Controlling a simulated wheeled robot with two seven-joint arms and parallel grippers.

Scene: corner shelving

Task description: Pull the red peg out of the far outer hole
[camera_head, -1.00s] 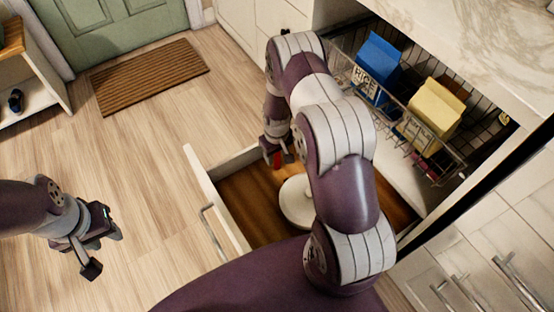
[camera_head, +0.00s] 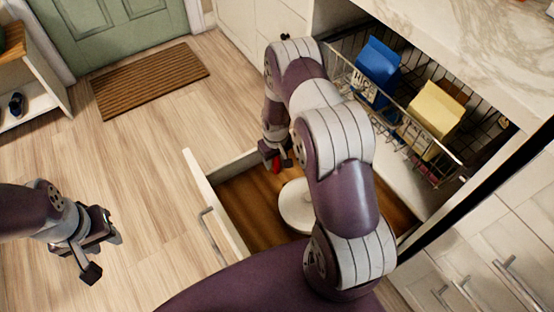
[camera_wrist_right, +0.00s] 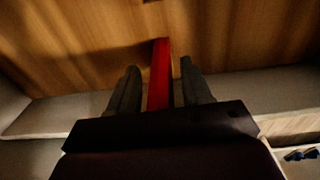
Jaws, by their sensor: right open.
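The red peg (camera_wrist_right: 160,75) stands out between the two fingers of my right gripper in the right wrist view. My right gripper (camera_wrist_right: 160,88) is open, with a finger on each side of the peg and visible gaps beside it. In the head view my right gripper (camera_head: 275,158) is over the wooden floor of the open drawer, with a bit of red at its tip. The hole and the peg's far end cannot be made out clearly. My left gripper (camera_head: 102,255) is open and empty over the room floor at the left.
The open drawer (camera_head: 215,200) holds a white round object (camera_head: 297,205), partly behind my right arm. A wire basket (camera_head: 440,172) with a blue box (camera_head: 377,65) and a yellow box (camera_head: 436,112) stands behind. The doormat (camera_head: 150,77) lies far left.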

